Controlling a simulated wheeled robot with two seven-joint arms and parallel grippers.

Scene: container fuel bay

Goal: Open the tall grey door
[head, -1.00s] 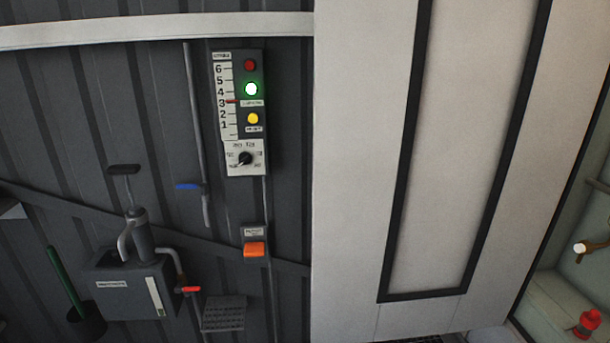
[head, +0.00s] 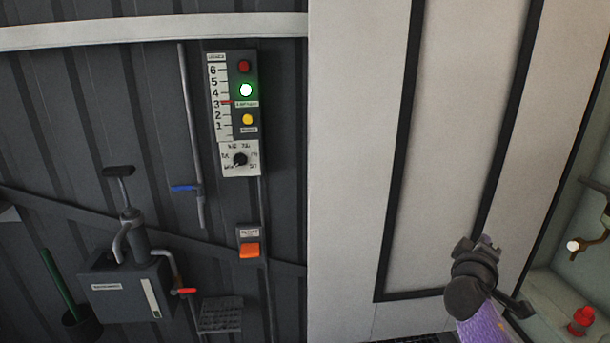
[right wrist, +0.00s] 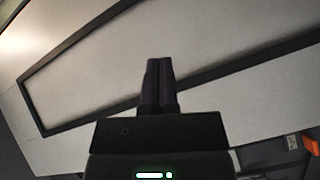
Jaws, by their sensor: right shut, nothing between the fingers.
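The tall grey door (head: 350,150) is a pale panel with a black rectangular strip on its face, in the middle and right of the head view. To the right of its edge, a pale-green recess shows. My right gripper (head: 487,241) is shut and empty, in front of the lower right part of the panel. In the right wrist view its fingers (right wrist: 159,68) are together, with the pale panel (right wrist: 90,75) behind them. I cannot tell whether they touch it. My left gripper is not in view.
A control box (head: 234,115) with a lit green lamp is on the dark ribbed wall at left. Below are an orange switch (head: 249,250) and a pump box (head: 130,285). A red object (head: 582,319) sits in the recess at right.

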